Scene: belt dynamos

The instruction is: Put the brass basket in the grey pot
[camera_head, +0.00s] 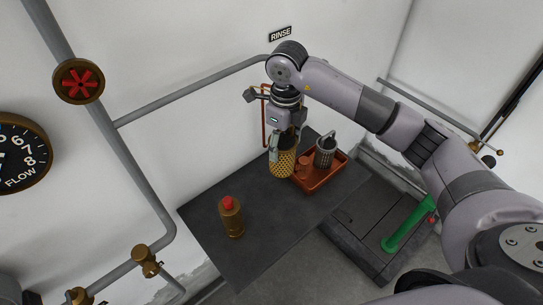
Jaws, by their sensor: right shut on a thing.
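The brass basket (281,167) is a yellow mesh cylinder over the dark table, just left of the tray. My right gripper (285,148) points down and is shut on the basket near its top. I cannot tell whether the basket's bottom touches the table. A grey ribbed vessel (325,156), which seems to be the grey pot, stands in the far part of the orange-brown tray (322,183), to the right of the basket. Its inside is hidden at this size. My left gripper is not in view.
A small orange cup (304,171) sits in the tray between basket and grey vessel. A brass bottle with a red cap (231,218) stands on the dark table (268,224) at front left. The table's front middle is clear. Wall pipes run behind.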

